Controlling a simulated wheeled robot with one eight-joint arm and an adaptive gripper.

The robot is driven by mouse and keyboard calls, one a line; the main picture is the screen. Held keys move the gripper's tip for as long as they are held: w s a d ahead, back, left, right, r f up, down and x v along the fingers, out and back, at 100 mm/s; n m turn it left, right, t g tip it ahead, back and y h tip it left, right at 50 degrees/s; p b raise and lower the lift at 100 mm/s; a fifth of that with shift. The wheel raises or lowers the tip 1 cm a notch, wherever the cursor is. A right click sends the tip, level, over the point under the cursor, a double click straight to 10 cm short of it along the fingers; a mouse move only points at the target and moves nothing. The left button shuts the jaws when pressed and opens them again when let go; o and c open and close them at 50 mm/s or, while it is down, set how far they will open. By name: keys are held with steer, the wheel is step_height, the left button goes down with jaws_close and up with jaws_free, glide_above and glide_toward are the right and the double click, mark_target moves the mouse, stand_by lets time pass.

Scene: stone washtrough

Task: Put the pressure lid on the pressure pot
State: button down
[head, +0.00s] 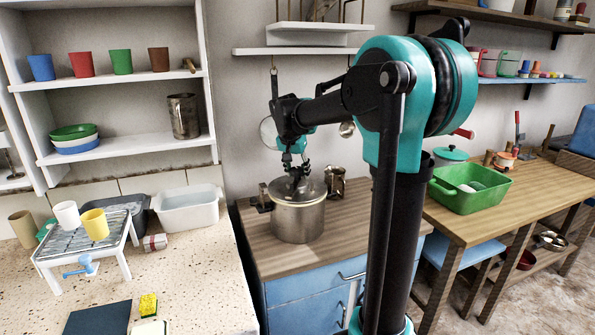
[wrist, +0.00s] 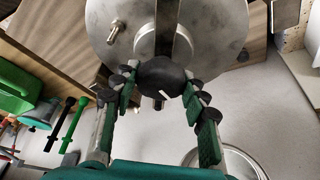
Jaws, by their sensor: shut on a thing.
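The pressure pot (head: 298,222), a silver cylinder, stands upright on the wooden counter. The pressure lid (head: 311,189), a grey metal disc, is at the pot's mouth; whether it rests on the rim or hovers just above, I cannot tell. In the wrist view the lid (wrist: 215,30) fills the top, with a small valve stud, a bar and a dark knob. My gripper (head: 298,174) is above the lid, and in the wrist view my gripper's fingers (wrist: 162,88) are closed around the knob. The lid hides the pot in the wrist view.
A metal mug (head: 335,181) stands close behind the pot to the right. A green bin (head: 470,190) sits on the right-hand table. A white tub (head: 187,208) and a rack with cups (head: 85,245) are on the left counter. The wooden counter in front of the pot is clear.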

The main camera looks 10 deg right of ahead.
stand_by(0.4)
steer(key=shift+c, duration=1.4)
jaws_free()
steer(key=shift+r, duration=3.45)
